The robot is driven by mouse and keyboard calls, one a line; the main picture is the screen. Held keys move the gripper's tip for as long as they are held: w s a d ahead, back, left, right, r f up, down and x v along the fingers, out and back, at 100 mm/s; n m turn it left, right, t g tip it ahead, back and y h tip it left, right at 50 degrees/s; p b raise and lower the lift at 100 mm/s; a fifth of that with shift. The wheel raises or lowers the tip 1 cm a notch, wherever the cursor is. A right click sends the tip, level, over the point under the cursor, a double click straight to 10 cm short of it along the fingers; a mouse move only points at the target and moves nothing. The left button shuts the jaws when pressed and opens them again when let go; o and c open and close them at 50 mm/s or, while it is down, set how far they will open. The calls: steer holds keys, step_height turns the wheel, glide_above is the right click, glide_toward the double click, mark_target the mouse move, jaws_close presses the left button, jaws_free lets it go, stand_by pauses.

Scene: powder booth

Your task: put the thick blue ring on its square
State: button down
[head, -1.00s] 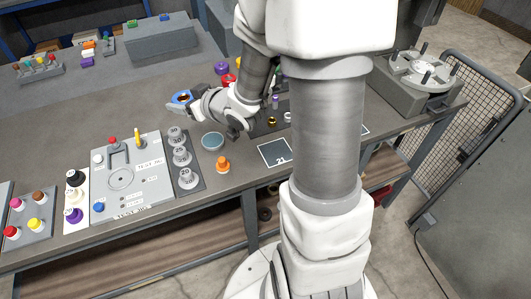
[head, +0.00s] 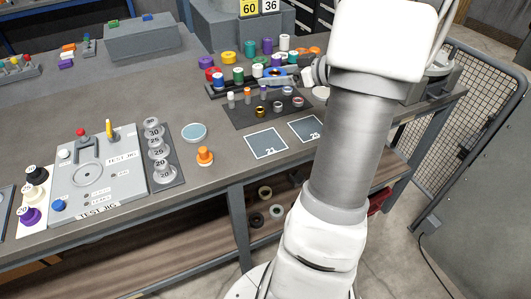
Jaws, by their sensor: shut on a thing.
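My gripper (head: 293,74) shows only in part at the back of the bench, beside my white upper arm. It is shut on the thick blue ring (head: 276,71), which has an orange-brown inside. The ring is held in front of a row of coloured parts; its height above the bench is hard to tell. Two dark squares with white outlines lie at the front edge, marked 21 (head: 266,144) and 25 (head: 309,128). Both look empty, though the right side of square 25 is close to my arm. Which square belongs to the ring I cannot tell.
A dark mat (head: 268,108) with several small rings and pegs lies between the squares and the coloured parts. An orange peg (head: 205,156), a pale blue round dish (head: 194,132) and the test jig (head: 96,165) stand to the left. Bench between dish and mat is clear.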

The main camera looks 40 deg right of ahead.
steer(key=s+d+f+b, duration=0.2)
steer(key=s+d+f, duration=0.1)
steer(key=s+d, duration=0.25)
steer(key=b, duration=0.4)
glide_above(266, 143)
step_height(266, 143, down, 7)
steer(key=shift+d+f, duration=0.1)
steer(key=shift+f+b, duration=0.95)
steer(key=shift+f, duration=1)
steer(key=shift+f, duration=0.2)
jaws_free()
steer(key=shift+r, duration=0.1)
